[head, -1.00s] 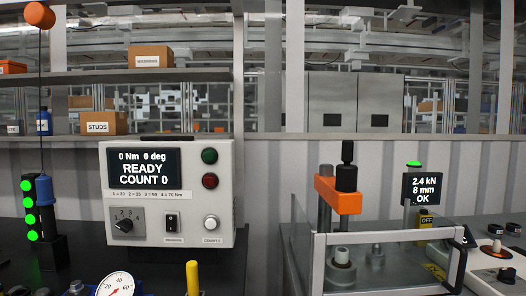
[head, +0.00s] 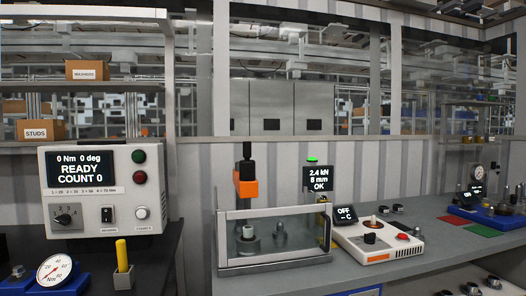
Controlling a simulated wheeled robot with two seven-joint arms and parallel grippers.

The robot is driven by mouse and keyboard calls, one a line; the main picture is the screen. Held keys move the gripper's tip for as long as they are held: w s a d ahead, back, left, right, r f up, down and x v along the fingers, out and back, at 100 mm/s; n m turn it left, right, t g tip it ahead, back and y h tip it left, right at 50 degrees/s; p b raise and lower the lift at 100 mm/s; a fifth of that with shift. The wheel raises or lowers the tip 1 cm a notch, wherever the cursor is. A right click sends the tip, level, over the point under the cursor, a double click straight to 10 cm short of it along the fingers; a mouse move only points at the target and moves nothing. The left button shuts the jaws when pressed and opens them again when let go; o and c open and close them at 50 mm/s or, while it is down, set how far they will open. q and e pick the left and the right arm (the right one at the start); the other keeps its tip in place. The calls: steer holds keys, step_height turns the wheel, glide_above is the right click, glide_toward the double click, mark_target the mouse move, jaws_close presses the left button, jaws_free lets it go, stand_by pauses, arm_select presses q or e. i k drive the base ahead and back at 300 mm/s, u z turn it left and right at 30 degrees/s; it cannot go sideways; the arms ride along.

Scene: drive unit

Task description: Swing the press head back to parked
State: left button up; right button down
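The press head (head: 246,188) is an orange arm with a black upright ram or knob (head: 247,152) on top. Inside the guard are a grey round fixture (head: 248,245) and a second small upright part (head: 280,234). The press display (head: 318,178) reads 2.4 kN, 8 mm, OK, with a green lamp above. Neither of my grippers is in view.
The torque controller (head: 110,188) reading READY COUNT 0 stands left, with a yellow-handled tool (head: 122,255) in front. A white control box (head: 378,240) stands right of the press. Green and red mats (head: 482,229) lie further right. Open bench top lies in front of the control box.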

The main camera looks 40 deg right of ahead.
mark_target(245, 183)
steer(key=z, duration=1.45)
